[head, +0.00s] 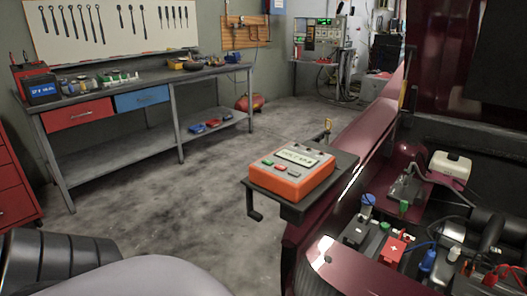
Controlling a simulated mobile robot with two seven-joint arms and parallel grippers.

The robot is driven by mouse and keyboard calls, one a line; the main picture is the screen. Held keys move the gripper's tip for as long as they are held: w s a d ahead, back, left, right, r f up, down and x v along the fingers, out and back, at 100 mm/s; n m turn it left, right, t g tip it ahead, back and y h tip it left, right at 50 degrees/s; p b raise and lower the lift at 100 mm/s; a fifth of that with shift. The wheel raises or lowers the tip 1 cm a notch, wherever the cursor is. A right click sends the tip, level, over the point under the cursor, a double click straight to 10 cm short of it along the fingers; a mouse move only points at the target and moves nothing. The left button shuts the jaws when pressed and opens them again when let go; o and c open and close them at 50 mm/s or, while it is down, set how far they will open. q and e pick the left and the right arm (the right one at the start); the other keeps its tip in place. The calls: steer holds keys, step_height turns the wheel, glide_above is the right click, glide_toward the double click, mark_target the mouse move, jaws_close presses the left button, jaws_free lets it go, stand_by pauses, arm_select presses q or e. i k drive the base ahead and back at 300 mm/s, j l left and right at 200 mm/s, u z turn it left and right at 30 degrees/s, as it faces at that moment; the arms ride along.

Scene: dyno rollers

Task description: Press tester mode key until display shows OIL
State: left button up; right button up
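The orange tester (287,186) sits on a dark tray (318,194) fixed at the edge of the maroon car (335,185). Its grey top panel faces up, with a small pale display (297,154) near the back. The characters on the display are too small to read with certainty. Several small coloured keys lie in front of the display, including a green key (267,162). I cannot read any key labels, so I cannot tell which is the mode key. Neither of my grippers is in view.
The open engine bay on the right holds a red-topped battery part (392,249) and a white reservoir (450,168). A workbench (130,92) with drawers stands back left. A red cabinet (14,185) is at the left edge. The concrete floor (170,205) between is clear.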

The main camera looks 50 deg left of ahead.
mark_target(293, 173)
steer(key=i+j+u, duration=0.1)
steer(key=j+u, duration=0.2)
steer(key=j, duration=0.95)
steer(key=i+j+u, duration=0.1)
steer(key=j, duration=0.35)
steer(key=i+j, duration=0.1)
steer(key=j, duration=0.35)
